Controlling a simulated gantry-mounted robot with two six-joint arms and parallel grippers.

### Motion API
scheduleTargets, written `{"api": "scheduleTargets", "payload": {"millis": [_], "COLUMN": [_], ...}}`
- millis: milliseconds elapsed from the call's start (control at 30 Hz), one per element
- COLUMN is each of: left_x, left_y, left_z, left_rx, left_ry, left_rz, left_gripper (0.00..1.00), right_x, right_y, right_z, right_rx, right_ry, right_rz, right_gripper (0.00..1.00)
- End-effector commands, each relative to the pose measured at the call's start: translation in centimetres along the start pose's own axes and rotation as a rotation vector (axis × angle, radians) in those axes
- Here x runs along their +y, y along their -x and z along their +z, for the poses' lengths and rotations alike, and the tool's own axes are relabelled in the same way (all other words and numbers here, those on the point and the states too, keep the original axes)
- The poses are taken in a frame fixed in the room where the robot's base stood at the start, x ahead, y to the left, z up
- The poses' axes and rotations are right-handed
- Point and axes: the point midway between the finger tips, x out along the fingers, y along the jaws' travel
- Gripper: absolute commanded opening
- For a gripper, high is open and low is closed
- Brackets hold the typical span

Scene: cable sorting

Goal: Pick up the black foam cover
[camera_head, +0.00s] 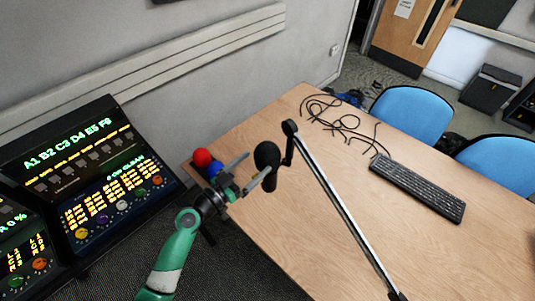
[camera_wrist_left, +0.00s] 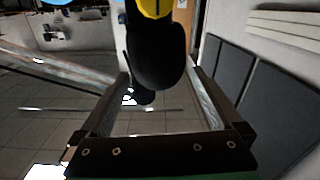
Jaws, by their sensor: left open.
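The black foam cover (camera_head: 267,154) is a rounded black piece on top of the microphone at the end of a boom arm, near the table's left edge. My left gripper (camera_head: 259,161) is open, its fingers pointing at the cover from the left. In the left wrist view a dark rounded shape, which looks like the foam cover (camera_wrist_left: 160,62), hangs in the gap between the open fingers (camera_wrist_left: 155,100). I cannot tell whether a finger touches it. My right gripper is not in view.
A silver boom arm (camera_head: 340,205) crosses the wooden table (camera_head: 300,230). A red ball (camera_head: 202,157) and a blue ball (camera_head: 214,169) sit beside my left gripper. A keyboard (camera_head: 418,187) and loose black cables (camera_head: 335,115) lie on the table. A control console (camera_head: 100,185) stands left.

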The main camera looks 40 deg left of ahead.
Motion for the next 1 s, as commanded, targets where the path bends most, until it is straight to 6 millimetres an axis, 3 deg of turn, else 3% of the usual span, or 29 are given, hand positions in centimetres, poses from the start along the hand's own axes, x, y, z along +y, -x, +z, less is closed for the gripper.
{"api": "scheduleTargets", "payload": {"millis": [267,533,800,1000], "left_x": [0.1,0.3,0.2,0.2], "left_y": [-1.6,-5.8,-6.3,-6.2], "left_z": [-0.1,-0.1,-0.1,-0.1], "left_rx": [0.0,0.0,0.0,0.0], "left_ry": [-0.001,0.0,-0.001,-0.001], "left_rz": [0.001,0.002,0.0,0.0], "left_gripper": [1.0,1.0,1.0,0.64], "right_x": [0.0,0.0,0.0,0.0], "right_y": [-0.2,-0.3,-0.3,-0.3], "right_z": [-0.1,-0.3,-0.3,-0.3], "right_rx": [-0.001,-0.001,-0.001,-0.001], "right_ry": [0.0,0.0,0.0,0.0], "right_rz": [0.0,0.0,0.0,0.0], "right_gripper": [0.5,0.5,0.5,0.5]}}
